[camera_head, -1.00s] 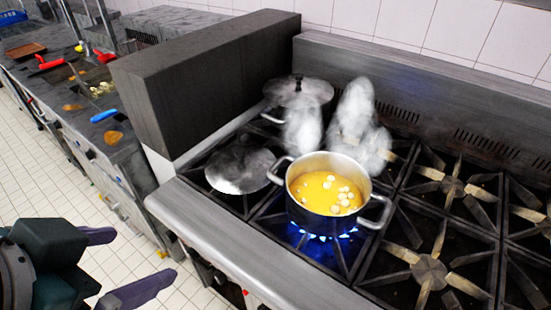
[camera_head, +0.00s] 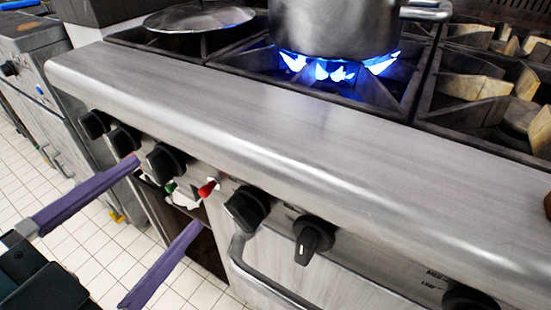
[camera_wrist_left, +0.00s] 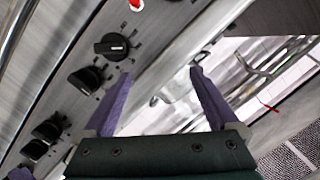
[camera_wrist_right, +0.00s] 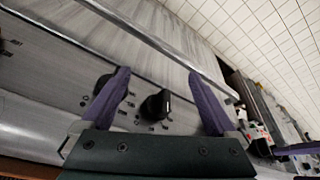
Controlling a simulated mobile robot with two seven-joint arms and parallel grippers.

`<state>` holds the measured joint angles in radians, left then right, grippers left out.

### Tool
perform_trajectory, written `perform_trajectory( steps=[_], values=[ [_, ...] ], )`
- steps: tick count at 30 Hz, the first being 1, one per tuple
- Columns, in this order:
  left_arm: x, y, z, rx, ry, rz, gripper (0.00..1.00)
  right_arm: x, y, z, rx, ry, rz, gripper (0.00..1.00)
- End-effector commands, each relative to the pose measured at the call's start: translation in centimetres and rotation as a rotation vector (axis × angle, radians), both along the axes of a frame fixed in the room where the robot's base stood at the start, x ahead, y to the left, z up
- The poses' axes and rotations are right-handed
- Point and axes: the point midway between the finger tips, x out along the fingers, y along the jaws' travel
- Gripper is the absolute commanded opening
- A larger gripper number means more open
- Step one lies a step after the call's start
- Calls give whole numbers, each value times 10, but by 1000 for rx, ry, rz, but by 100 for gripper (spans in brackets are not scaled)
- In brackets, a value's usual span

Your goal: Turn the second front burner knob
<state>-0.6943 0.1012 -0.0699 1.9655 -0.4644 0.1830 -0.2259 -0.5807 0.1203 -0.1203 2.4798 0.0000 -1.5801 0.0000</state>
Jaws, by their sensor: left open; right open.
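Several black knobs line the stove's front panel in the head view: a leftmost knob (camera_head: 94,124), a second knob (camera_head: 124,139), a third knob (camera_head: 166,162), then a fourth knob (camera_head: 247,207) and a fifth knob (camera_head: 313,238). Which one the task means I cannot tell. My left gripper (camera_head: 168,191) is open and empty, its fingertips near the panel by the third knob. In the left wrist view, a knob (camera_wrist_left: 113,45) sits beyond one fingertip. My right gripper (camera_wrist_right: 158,72) is open; a knob (camera_wrist_right: 155,105) shows between its fingers, apparently not gripped. It is outside the head view.
A steel pot (camera_head: 335,28) stands over a lit blue flame (camera_head: 335,67). A round lid (camera_head: 198,18) lies left of it. A red switch (camera_head: 207,187) and a green one (camera_head: 170,187) sit between knobs. An oven handle (camera_head: 262,280) juts out below the panel.

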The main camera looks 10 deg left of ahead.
Motion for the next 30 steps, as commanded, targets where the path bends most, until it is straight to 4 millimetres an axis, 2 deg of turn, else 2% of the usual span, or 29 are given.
perform_trajectory(
  steps=[1, 3, 7, 10, 14, 17, 24, 30],
  values=[
    [-3, -5, -42, 10, -26, -28, 94, 0, 0, -43, 0, 0, 0, 94],
    [-8, -12, -60, 21, -69, -68, 94, 0, 0, -65, 0, 0, 0, 94],
    [-15, -22, -82, 35, -126, -124, 94, 0, 0, -91, 0, 1, 0, 94],
    [-19, -27, -88, 40, -151, -149, 94, 0, 0, -99, 0, 0, 0, 94],
    [-15, -31, -87, 40, -163, -160, 94, 0, 0, -100, 0, 0, 0, 94],
    [-2, -36, -85, 39, -165, -160, 94, 0, 0, -100, 0, -1, 0, 94],
    [42, -51, -85, 41, -166, -159, 94, 0, 0, -105, -1, -2, 0, 94],
    [67, -60, -86, 39, -162, -158, 94, 1, 0, -108, -1, -2, 0, 94]
  ],
)
